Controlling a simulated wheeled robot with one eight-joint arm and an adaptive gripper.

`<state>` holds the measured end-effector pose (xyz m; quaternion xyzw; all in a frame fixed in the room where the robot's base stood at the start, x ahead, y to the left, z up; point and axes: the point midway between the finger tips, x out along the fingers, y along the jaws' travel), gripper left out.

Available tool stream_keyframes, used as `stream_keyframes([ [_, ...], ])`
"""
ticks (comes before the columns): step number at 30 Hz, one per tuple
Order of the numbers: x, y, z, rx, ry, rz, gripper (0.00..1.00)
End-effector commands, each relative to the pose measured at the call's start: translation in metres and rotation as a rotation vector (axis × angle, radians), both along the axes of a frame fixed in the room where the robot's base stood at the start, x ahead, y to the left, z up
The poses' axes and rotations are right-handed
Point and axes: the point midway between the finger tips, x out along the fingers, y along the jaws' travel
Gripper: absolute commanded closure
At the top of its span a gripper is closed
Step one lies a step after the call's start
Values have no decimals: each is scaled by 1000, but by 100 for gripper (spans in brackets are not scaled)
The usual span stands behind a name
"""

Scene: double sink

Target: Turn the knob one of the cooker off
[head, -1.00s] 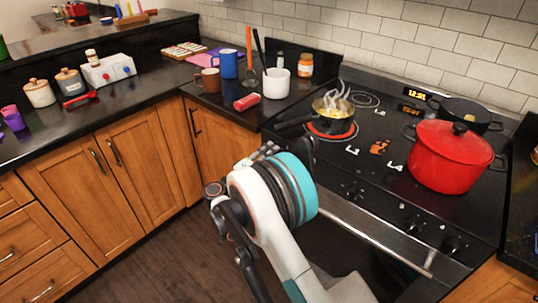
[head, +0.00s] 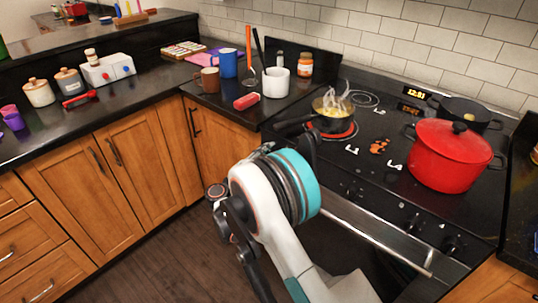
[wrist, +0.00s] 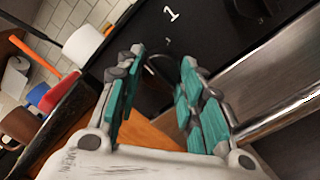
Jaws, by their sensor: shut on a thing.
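The cooker (head: 392,130) is black, with a row of dark knobs along its front; one knob (head: 412,223) and another (head: 453,245) show at the right. In the wrist view, a white "1" marks the front panel (wrist: 215,35). Knob one (wrist: 158,68) is a dark shape below that mark, between my fingertips and mostly hidden by them. My gripper (wrist: 150,75) is shut on it, with teal pads on either side. In the head view my white and teal arm hides the knob and most of the gripper.
A small steaming pan (head: 331,120) with yellow food sits on a glowing red burner. A red pot (head: 450,155) and a black pan (head: 468,112) stand at the right. The metal oven handle (head: 375,243) runs below the knobs. A red object (head: 246,101) lies on the left counter.

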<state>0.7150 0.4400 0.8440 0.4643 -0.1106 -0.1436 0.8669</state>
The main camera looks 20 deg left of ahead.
Motion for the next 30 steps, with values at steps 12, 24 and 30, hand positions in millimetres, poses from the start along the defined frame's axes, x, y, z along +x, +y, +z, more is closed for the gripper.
stream_keyframes([
  [12, 0, 1, -1, -27, 12, 2, 89],
  [24, 0, 0, 0, -26, 11, 1, 45],
  [30, -1, 1, 0, -26, 11, 1, 45],
])
